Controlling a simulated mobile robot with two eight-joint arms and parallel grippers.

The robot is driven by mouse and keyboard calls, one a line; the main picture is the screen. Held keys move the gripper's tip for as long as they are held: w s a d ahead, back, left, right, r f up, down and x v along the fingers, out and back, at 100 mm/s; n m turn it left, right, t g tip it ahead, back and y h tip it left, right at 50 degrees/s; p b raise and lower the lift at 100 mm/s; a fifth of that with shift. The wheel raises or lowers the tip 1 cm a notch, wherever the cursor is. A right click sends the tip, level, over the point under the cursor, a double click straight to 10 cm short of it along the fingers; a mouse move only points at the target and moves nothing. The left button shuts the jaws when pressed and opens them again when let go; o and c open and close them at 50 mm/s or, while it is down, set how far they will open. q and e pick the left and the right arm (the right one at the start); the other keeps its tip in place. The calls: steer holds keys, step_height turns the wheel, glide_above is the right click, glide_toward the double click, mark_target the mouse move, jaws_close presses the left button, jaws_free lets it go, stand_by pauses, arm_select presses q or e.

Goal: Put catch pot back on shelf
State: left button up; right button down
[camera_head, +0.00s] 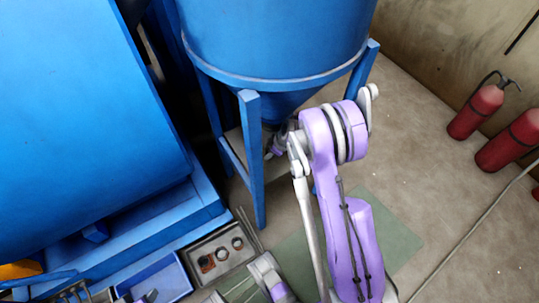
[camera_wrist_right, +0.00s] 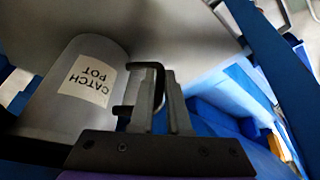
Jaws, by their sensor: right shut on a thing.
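The catch pot (camera_wrist_right: 88,85) is a grey cylinder with a white "CATCH POT" label, seen upside down in the right wrist view. My right gripper (camera_wrist_right: 158,98) is shut on its dark side handle. In the head view my right arm reaches under the blue hopper, and the gripper (camera_head: 272,150) is mostly hidden behind a hopper leg and the wrist. The pot is not distinguishable there. A plain grey surface (camera_wrist_right: 195,38) lies beyond the pot's end; I cannot tell whether they touch, or whether it is the shelf. My left gripper is not identifiable.
The blue hopper (camera_head: 275,40) stands on blue legs (camera_head: 251,160) close around my right wrist. A large blue machine (camera_head: 80,110) fills the left. A blue tray (camera_head: 158,280) and a grey tray (camera_head: 222,250) lie below.

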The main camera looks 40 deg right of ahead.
steer(key=shift+f, duration=0.3)
steer(key=c, duration=1.3)
jaws_free()
steer(key=shift+f, duration=0.1)
steer(key=o, duration=0.4)
steer(key=shift+r, duration=0.25)
steer(key=p+v, duration=0.3)
steer(key=v, duration=0.9)
steer(key=shift+s, duration=0.15)
steer(key=shift+f, duration=0.15)
